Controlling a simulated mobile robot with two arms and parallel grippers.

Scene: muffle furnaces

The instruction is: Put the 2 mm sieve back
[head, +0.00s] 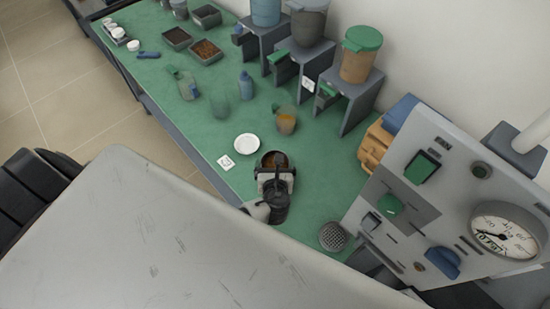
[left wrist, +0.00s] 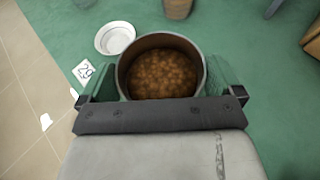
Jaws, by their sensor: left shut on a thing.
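My left gripper (head: 274,172) is low over the green bench and shut on a round, metal-walled vessel (head: 262,158) with brown granules inside. In the left wrist view the vessel (left wrist: 123,72) sits between the two fingers (left wrist: 164,88); its underside is hidden, so I cannot tell whether it is the 2 mm sieve or if it touches the bench. A round, grey perforated piece (head: 333,236), sieve-like, lies on the bench to the right of the gripper. No size marking is readable. My right gripper is not in view.
A white dish (head: 246,144) and a small marked card (head: 226,162) lie beside the vessel. A control panel with a gauge (head: 503,236) is at the right.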

